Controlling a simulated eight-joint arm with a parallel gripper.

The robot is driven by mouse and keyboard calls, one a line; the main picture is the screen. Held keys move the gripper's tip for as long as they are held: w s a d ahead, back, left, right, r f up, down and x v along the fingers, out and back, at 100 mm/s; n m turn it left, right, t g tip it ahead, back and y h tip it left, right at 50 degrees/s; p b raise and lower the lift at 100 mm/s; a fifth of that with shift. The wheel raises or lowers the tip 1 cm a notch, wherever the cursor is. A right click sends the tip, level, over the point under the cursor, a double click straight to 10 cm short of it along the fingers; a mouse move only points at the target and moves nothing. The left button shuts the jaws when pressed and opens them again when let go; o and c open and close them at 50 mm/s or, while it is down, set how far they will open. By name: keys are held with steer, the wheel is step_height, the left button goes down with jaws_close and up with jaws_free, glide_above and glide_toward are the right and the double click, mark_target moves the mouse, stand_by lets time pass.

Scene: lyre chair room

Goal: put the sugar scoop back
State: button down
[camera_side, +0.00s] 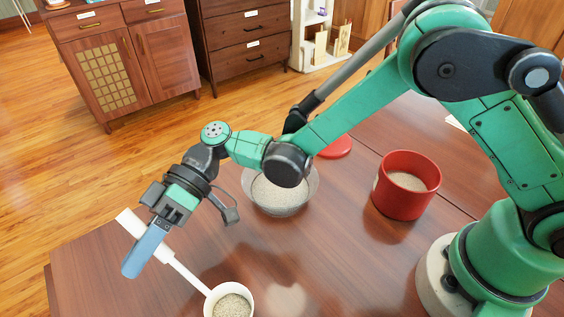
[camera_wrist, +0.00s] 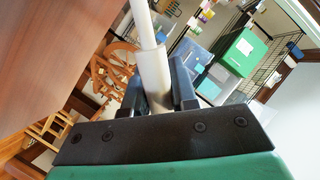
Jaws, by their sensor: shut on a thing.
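My gripper (camera_side: 150,238) is shut on the handle of the white sugar scoop (camera_side: 229,302), at the left over the table. The scoop's cup is at the bottom of the side view, filled with pale grains. In the wrist view the scoop's white handle (camera_wrist: 153,68) runs up from between the dark fingers (camera_wrist: 158,90); its cup is out of that view. A red canister (camera_side: 408,186) with pale grains inside stands open on the table, right of centre. A grey bowl (camera_side: 280,192) of similar grains stands behind my arm, partly hidden by it.
The brown table (camera_side: 345,262) is bare between the scoop and the red canister. A red lid (camera_side: 336,147) lies beyond the bowl, partly behind my arm. Wooden cabinets (camera_side: 115,62) stand across the floor.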

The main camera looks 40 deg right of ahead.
steer(key=shift+f, duration=0.9)
steer(key=c, duration=0.7)
jaws_free()
steer(key=w+d+r+m+t+h, duration=0.2)
steer(key=d+r+m+t+h, duration=0.15)
steer(key=d, duration=0.55)
steer(key=w+d+r+m+t+h, duration=0.2)
steer(key=w+d+r+m+t, duration=0.15)
steer(key=d, duration=0.55)
steer(key=s+d+m+t+h, duration=0.3)
steer(key=d+h, duration=0.1)
steer(key=d, duration=0.3)
steer(key=s+d+m+t+h, duration=0.3)
steer(key=d+h, duration=0.1)
steer(key=d, duration=0.4)
steer(key=shift+s+f+m, duration=0.25)
steer(key=shift+f+m, duration=0.05)
